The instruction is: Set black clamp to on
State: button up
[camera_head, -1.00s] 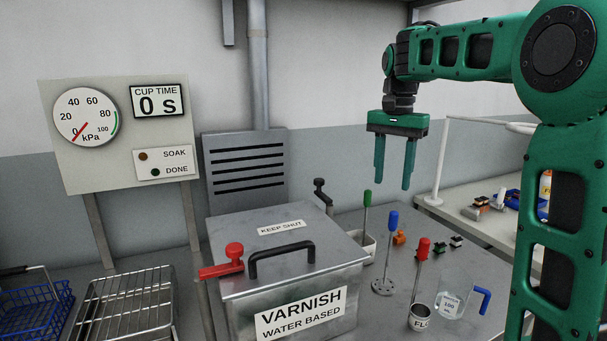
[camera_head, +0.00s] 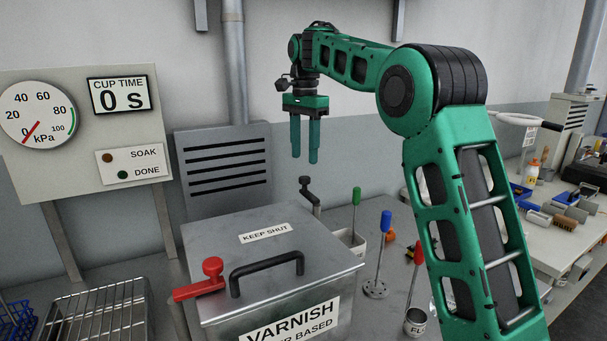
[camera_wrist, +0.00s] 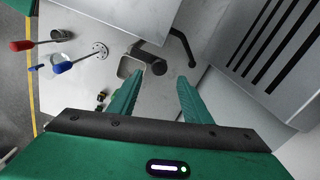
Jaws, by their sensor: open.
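The black clamp (camera_head: 309,193) stands at the back right corner of the steel varnish tank (camera_head: 215,262), with its dark knob up. In the wrist view its dark arm (camera_wrist: 182,46) shows beyond the fingertips, beside the tank edge. My gripper (camera_head: 304,159) points down, open and empty, and appears just above the clamp in the head view, with a gap between. In the wrist view the gripper (camera_wrist: 160,80) has its two fingers apart. A red clamp (camera_head: 202,280) sits at the tank's left side.
The tank lid has a black handle (camera_head: 267,270). Right of the tank stand a green-handled tool (camera_head: 356,205) in a cup and a blue-handled tool (camera_head: 383,240). A grey louvred box (camera_head: 223,165) stands behind. A gauge panel (camera_head: 80,150) stands at left.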

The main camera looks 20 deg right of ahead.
aim_at(304, 177)
jog(key=shift+f, duration=3.2)
grip_shut()
